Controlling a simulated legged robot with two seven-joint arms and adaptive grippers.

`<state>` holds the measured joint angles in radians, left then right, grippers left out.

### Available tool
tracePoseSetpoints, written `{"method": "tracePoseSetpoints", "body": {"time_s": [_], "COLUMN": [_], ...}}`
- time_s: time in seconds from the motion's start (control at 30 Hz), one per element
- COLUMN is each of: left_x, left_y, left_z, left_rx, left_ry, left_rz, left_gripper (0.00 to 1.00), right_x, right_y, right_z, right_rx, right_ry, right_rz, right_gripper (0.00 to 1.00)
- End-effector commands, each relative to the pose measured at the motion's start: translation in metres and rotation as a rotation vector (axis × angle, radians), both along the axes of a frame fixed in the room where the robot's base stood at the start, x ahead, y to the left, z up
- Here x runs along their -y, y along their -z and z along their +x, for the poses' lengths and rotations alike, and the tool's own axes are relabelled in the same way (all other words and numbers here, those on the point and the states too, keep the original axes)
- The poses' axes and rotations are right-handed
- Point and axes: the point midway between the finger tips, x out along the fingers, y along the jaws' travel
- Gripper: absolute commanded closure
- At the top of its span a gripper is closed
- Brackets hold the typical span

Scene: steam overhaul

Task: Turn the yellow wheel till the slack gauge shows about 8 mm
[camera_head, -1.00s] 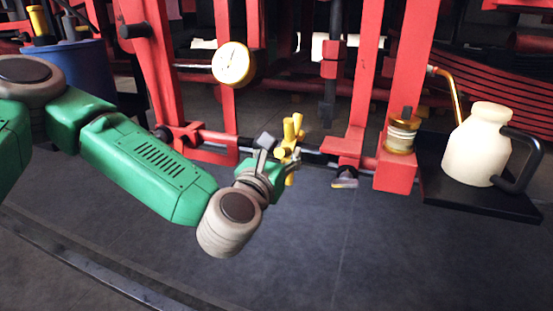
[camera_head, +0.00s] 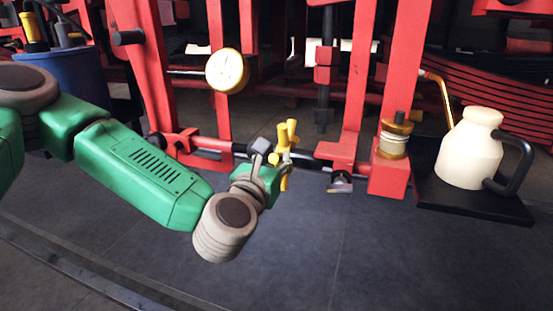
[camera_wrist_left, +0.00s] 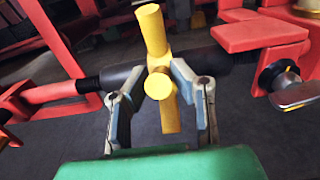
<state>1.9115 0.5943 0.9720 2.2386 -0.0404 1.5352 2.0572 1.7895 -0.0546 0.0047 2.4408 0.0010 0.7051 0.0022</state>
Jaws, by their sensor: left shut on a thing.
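The yellow wheel (camera_head: 283,138) is a hub with stubby round spokes on a dark horizontal rod, low on the red frame. It also shows large in the left wrist view (camera_wrist_left: 151,30), with one spoke up and one down. My left gripper (camera_wrist_left: 158,72) is shut on the yellow wheel, one finger on each side near its hub. The slack gauge (camera_head: 226,71) is a round white dial with a brass rim on the red frame, above and left of the wheel. Its marks are too small to read. My right gripper is in neither view.
A cream can (camera_head: 470,150) with a black handle and brass spout stands on a black shelf (camera_head: 475,205) at right. A brass and glass cup (camera_head: 395,138) sits on a red block. A blue bucket (camera_head: 60,75) is at upper left.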

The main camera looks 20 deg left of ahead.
Motion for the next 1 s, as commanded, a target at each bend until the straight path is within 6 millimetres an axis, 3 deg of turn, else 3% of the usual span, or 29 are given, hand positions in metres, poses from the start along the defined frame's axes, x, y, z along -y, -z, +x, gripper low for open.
{"method": "tracePoseSetpoints", "body": {"time_s": [0.57,1.0], "left_x": [-0.001,-0.001], "left_y": [0.001,0.032], "left_z": [0.000,-0.005], "left_rx": [0.000,-0.008], "left_ry": [-0.002,-0.001], "left_rz": [0.000,0.002], "left_gripper": [1.00,1.00], "right_x": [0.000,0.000], "right_y": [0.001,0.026], "right_z": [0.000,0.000], "right_rx": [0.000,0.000], "right_ry": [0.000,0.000], "right_rz": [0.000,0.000], "right_gripper": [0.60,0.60]}}
